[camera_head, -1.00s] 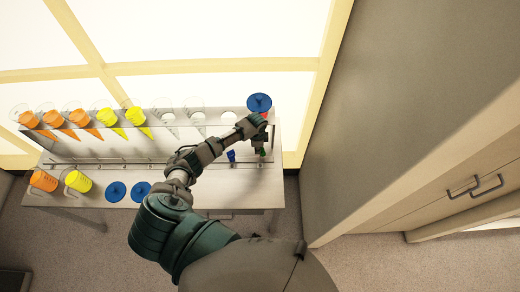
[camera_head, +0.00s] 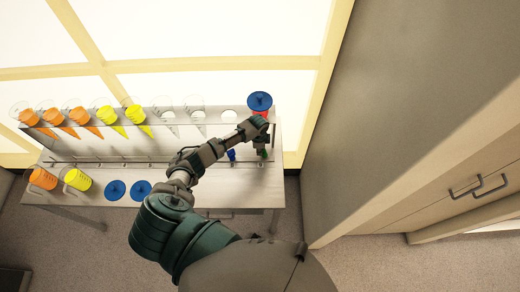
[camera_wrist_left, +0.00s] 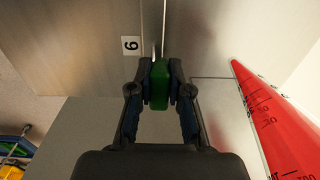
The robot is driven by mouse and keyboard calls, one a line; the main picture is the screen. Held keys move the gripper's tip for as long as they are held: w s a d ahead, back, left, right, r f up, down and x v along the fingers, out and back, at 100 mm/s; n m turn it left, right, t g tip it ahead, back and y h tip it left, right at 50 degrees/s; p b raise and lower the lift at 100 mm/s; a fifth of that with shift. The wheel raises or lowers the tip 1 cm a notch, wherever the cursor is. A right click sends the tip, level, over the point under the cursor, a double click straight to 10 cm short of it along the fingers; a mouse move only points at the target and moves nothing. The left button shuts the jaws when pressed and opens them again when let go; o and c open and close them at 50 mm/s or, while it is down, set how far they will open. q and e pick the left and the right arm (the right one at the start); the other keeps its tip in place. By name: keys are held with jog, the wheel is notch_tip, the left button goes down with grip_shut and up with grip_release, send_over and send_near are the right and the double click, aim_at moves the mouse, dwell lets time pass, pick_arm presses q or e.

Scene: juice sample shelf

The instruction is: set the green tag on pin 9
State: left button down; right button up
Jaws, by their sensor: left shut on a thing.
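My left gripper (camera_head: 262,149) is over the right end of the pin rail in the head view. In the left wrist view its fingers (camera_wrist_left: 160,85) are shut on the green tag (camera_wrist_left: 159,84), which stands upright between them. The tag also shows small and dark green in the head view (camera_head: 263,155). A thin pin (camera_wrist_left: 154,52) shows right by the tag's far end; I cannot tell whether they touch. A white label (camera_wrist_left: 130,45) with one digit, a 9 or a turned 6, sits beside the pin. My right gripper is not in view.
A red graduated cone (camera_wrist_left: 268,125) is close on the right in the wrist view. A blue lid (camera_head: 260,102) tops it in the head view. A blue tag (camera_head: 231,155) hangs left of my gripper. Orange and yellow cups fill the rack's left side. A cabinet (camera_head: 390,120) stands right.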

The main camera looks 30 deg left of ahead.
pick_arm(q)
jog(key=shift+s+a+f, duration=0.3)
jog(key=shift+s+f, duration=0.2)
jog(key=shift+s, duration=0.1)
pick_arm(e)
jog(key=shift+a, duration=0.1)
pick_arm(q)
jog(key=c, duration=1.1)
grip_release()
jog(key=shift+a, duration=0.1)
jog(key=shift+o, duration=0.4)
jog(key=shift+w+a+r, duration=0.1)
jog(key=shift+r, duration=0.05)
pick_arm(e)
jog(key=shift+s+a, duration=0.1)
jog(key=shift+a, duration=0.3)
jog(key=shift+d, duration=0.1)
pick_arm(q)
jog(key=shift+w+r, duration=0.15)
jog(key=shift+r, duration=0.2)
notch_tip(320, 180, up, 11)
jog(key=shift+f, duration=0.2)
jog(key=shift+a+r, duration=0.15)
jog(key=shift+r, duration=0.1)
jog(key=shift+s, duration=0.25)
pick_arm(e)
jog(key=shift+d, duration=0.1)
